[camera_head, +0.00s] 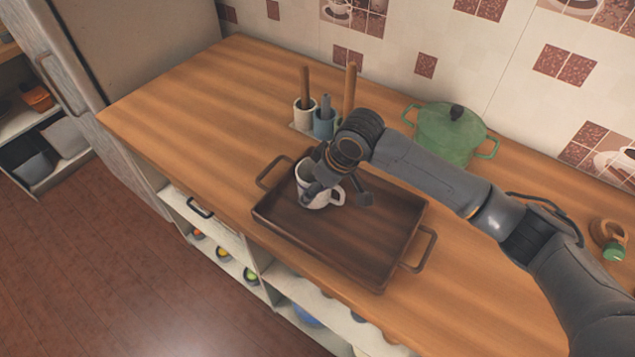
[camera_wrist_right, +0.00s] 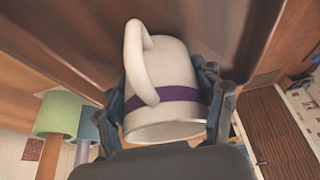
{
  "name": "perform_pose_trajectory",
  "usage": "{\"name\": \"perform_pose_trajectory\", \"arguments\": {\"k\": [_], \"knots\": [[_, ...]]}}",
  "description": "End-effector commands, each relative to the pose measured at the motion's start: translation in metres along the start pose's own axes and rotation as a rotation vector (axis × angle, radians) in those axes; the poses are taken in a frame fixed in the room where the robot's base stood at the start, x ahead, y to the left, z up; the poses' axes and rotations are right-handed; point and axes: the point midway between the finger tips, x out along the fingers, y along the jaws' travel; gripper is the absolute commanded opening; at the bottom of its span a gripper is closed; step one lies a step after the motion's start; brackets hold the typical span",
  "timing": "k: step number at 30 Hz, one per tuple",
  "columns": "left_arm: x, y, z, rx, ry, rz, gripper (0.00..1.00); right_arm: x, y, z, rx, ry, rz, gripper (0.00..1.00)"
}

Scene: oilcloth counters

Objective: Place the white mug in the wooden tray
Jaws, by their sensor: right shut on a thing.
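The white mug (camera_head: 312,192) is at the left part of the dark wooden tray (camera_head: 375,268) in the head view. Its handle points right there. In the right wrist view the mug (camera_wrist_right: 177,78) shows a purple band, with its handle toward the upper left. My right gripper (camera_head: 336,189) is shut on the mug, with a finger on each side of it. The mug is inside the tray's outline, low over its floor; I cannot tell whether its base touches. The tray has a metal handle at each end. My left gripper is not in view.
Behind the tray stand utensil cups (camera_head: 324,122) with wooden handles rising from them. A green lidded pot (camera_head: 449,135) stands at the back right. A brown ring-shaped item (camera_head: 607,234) lies at the far right. The counter's left part (camera_head: 190,105) is clear.

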Motion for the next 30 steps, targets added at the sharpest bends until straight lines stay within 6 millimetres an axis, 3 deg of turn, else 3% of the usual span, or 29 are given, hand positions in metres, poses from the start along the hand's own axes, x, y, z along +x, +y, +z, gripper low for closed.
{"name": "perform_pose_trajectory", "arguments": {"k": [11,12,15,26,30], "knots": [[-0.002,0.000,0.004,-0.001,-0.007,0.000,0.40,0.004,0.000,0.001,-0.001,0.003,0.000,0.26],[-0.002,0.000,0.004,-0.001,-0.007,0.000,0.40,0.005,0.000,0.002,-0.001,0.001,0.000,0.73],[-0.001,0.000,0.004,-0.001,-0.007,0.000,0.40,0.005,0.000,0.002,-0.001,0.002,0.000,0.92],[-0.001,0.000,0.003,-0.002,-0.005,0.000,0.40,0.004,0.000,0.001,-0.001,0.002,0.000,0.92],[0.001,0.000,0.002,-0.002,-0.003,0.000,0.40,-0.008,0.001,0.001,0.000,0.003,0.001,0.92]]}}
